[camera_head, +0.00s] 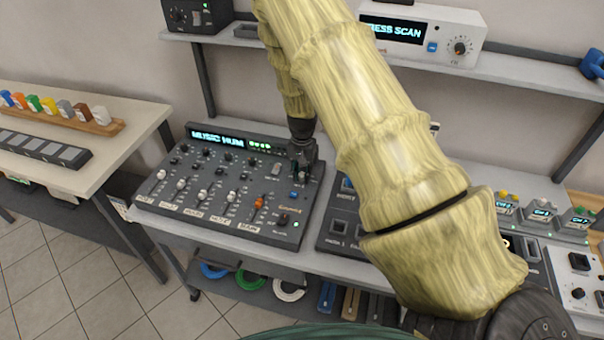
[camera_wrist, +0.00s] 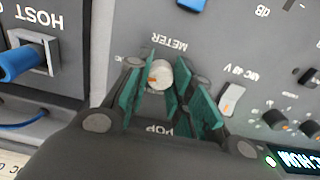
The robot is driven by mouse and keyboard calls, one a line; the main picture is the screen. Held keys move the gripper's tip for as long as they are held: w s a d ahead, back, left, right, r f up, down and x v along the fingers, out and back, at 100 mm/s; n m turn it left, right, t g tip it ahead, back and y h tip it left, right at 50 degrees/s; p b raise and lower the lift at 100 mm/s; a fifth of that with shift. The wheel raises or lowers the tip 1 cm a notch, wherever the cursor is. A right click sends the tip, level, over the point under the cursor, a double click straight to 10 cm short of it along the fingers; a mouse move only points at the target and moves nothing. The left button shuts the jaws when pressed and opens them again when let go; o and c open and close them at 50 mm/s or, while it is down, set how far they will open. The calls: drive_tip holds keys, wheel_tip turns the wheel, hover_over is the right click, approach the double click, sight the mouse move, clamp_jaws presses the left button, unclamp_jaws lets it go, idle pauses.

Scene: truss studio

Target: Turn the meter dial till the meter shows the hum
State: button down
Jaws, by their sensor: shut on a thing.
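The mixing console (camera_head: 150,205) stands on the bench, with a lit display (camera_head: 218,137) at its back edge that seems to read "MUSIC HUM". In the wrist view a corner of this display (camera_wrist: 299,160) shows the end of the text. The meter dial (camera_wrist: 158,74) is a pale round knob beside the printed word "METER". My gripper (camera_wrist: 160,88) is shut on the dial, its green finger pads on both sides of it. In the head view my gripper (camera_head: 303,168) is at the console's right rear and hides the dial.
Faders and small knobs crowd the console near my gripper. A white switch (camera_wrist: 231,98) sits close to the fingers. A blue plug (camera_wrist: 18,62) is at the "HOST" socket. A shelf with a white scan device (camera_head: 425,32) hangs above. My arm covers much of the bench's middle.

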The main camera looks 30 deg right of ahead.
sight(303, 173)
drive_tip(key=shift+w+d+r+m, duration=0.1)
drive_tip(key=shift+m, duration=1)
drive_tip(key=c, duration=1.2)
unclamp_jaws()
wheel_tip(303, 173, up, 12)
